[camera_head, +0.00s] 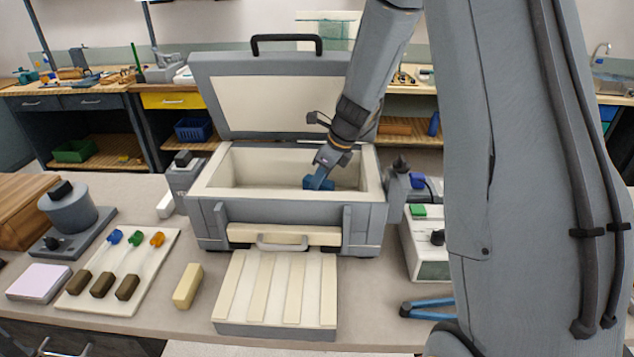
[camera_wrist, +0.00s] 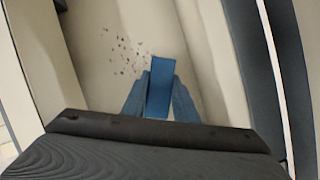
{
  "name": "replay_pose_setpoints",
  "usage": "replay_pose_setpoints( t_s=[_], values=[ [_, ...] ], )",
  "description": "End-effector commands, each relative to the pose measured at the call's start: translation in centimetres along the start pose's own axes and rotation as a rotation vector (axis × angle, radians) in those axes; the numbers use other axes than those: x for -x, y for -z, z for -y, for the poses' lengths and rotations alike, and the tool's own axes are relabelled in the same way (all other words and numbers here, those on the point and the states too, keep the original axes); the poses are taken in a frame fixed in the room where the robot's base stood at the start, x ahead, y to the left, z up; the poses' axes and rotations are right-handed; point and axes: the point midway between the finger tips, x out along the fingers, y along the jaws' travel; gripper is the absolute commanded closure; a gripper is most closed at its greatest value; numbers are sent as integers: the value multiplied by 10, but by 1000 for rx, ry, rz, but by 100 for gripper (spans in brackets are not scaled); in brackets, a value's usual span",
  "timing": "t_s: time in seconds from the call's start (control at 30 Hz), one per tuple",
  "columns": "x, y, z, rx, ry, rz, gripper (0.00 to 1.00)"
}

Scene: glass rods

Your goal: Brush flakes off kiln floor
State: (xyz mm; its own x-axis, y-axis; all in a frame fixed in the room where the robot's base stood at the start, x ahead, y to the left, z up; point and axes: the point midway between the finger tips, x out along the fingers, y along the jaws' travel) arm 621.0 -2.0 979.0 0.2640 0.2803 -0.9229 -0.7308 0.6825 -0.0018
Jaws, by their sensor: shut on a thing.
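The grey kiln (camera_head: 290,213) stands on the bench with its lid (camera_head: 268,95) raised. My gripper (camera_head: 319,178) reaches down inside its cream chamber, right of the middle. In the wrist view my gripper (camera_wrist: 160,85) has blue fingers shut on a blue block-like piece, likely the brush (camera_wrist: 161,72). Its bristles cannot be made out. Small dark flakes (camera_wrist: 124,50) lie scattered on the pale kiln floor (camera_wrist: 92,72), just left of and beyond the held piece. In the head view the front wall hides the floor and flakes.
A slatted cream-topped block (camera_head: 275,290) lies in front of the kiln. To the left are a cream bar (camera_head: 188,286) and a board (camera_head: 143,262) with coloured glass rods. A control box (camera_head: 425,245) and blue-handled tool (camera_head: 425,308) are on the right. The chamber walls closely surround my gripper.

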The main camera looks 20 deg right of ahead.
Motion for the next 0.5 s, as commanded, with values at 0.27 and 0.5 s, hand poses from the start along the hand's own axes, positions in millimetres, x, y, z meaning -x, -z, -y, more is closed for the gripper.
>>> replay_pose_setpoints(
  t_s=[0.27,0.5],
  values=[
    [-5,2,0,0,0,0,100],
    [-9,4,0,0,0,0,100]
  ],
)
